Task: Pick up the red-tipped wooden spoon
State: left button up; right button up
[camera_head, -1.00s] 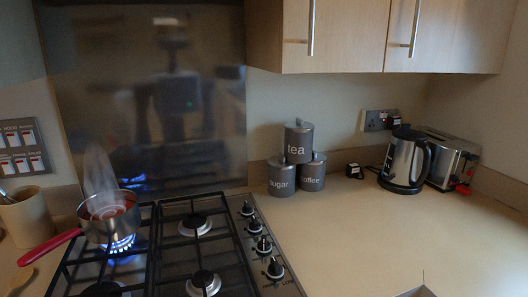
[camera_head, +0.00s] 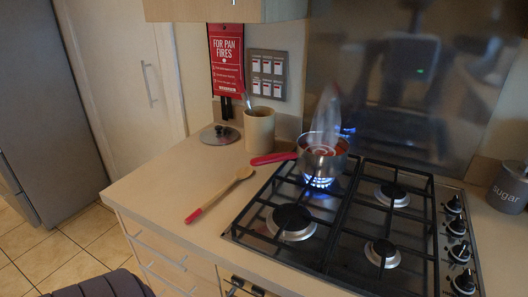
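The wooden spoon (camera_head: 222,193) lies flat on the counter, left of the gas hob. Its red-tipped handle end points toward the front edge of the counter, and its bowl points back toward the hob's rear left. Nothing covers it. Neither of my grippers is in view.
A steaming saucepan (camera_head: 322,158) sits over a lit burner, its red handle reaching left above the counter near the spoon's bowl. A utensil pot (camera_head: 260,129) and a pan lid (camera_head: 220,135) stand behind. The counter (camera_head: 160,185) left of the spoon is clear.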

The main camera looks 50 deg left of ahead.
aim_at(245, 173)
jog(key=u, duration=1.7)
